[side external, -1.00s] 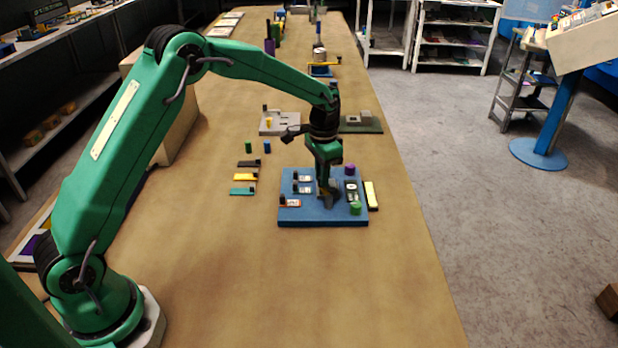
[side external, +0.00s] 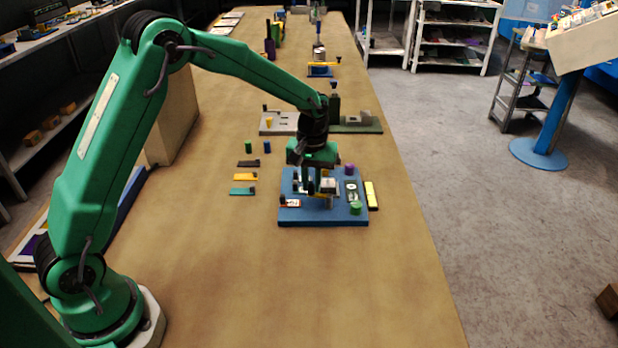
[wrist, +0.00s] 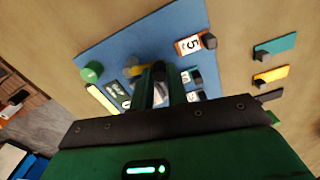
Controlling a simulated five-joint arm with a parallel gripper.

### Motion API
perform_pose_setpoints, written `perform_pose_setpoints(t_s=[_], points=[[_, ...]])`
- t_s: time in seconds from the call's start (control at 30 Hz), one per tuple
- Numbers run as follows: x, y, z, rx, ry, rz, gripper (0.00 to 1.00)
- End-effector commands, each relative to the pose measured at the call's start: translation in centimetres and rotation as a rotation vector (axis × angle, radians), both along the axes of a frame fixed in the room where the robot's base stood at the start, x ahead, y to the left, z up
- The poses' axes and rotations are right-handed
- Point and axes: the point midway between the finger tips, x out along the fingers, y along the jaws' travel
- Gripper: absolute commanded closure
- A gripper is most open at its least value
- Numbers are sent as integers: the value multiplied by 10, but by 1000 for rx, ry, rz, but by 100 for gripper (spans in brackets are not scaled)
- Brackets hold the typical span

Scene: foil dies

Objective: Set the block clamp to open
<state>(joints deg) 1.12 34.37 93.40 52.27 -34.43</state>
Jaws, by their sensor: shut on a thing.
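The blue board (side external: 295,216) lies on the bench under my gripper (side external: 319,192). The block clamp (side external: 328,185) shows as a pale grey and white block near the middle of the board, partly covered by my fingers. In the wrist view my gripper (wrist: 158,75) points down at the board, its two dark fingers close together. The fingers are shut on a small grey part between their tips, apparently of the clamp. Fingers and palm hide most of the clamp, so its setting cannot be read.
The bench in front is clear.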

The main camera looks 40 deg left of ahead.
Motion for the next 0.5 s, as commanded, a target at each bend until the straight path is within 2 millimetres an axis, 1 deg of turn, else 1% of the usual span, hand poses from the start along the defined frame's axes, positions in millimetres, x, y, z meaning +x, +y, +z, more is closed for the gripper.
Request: perform_pose_setpoints(t_s=[0.2,0.5], points=[[-4,-3,2,0,-4,138,100],[-7,-5,2,0,-4,217,100]])
